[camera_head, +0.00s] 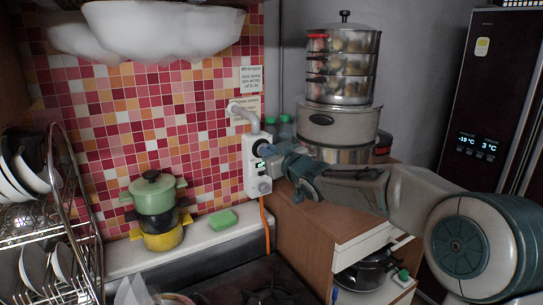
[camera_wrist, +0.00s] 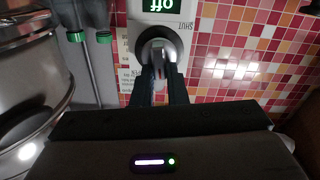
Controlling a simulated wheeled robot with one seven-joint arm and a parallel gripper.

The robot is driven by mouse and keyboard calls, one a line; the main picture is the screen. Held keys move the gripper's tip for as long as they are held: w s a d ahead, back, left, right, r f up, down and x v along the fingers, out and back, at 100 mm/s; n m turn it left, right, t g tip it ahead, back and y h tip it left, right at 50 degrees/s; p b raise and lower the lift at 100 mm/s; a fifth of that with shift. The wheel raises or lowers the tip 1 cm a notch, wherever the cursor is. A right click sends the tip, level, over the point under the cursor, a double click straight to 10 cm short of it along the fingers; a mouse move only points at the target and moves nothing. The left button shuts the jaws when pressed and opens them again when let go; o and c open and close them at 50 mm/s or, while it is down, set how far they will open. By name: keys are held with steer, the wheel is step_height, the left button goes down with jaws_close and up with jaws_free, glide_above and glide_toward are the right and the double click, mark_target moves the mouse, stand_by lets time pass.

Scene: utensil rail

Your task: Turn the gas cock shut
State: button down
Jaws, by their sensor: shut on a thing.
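The gas cock is a white box (camera_head: 252,176) on the tiled wall, with a grey pipe entering its top and an orange hose below. My gripper (camera_head: 268,152) reaches it from the right and hides part of its front. In the wrist view my gripper (camera_wrist: 160,82) has its two dark fingers shut on the grey metal knob (camera_wrist: 155,43) of the cock.
Stacked pots (camera_head: 152,205) and a green sponge (camera_head: 222,219) stand on the ledge at left. A tall steamer (camera_head: 341,80) stands on the wooden cabinet behind my arm. A dish rack (camera_head: 75,215) fills the left edge.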

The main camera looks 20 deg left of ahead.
steer(key=shift+s+a+f+n+b, duration=0.2)
steer(key=shift+n+b, duration=1.45)
steer(key=shift+n, duration=1.05)
steer(key=shift+s+a+f+n+b, duration=0.15)
steer(key=shift+n+b, duration=1.45)
steer(key=shift+n, duration=1.1)
steer(key=shift+s+a+f+n+b, duration=0.1)
steer(key=shift+f+n+b, duration=0.1)
steer(key=shift+n+b, duration=2)
steer(key=shift+n+p, duration=0.5)
steer(key=shift+n, duration=0.2)
steer(key=c, duration=1.4)
jaws_free()
steer(key=shift+c, duration=0.2)
steer(key=shift+d, duration=0.15)
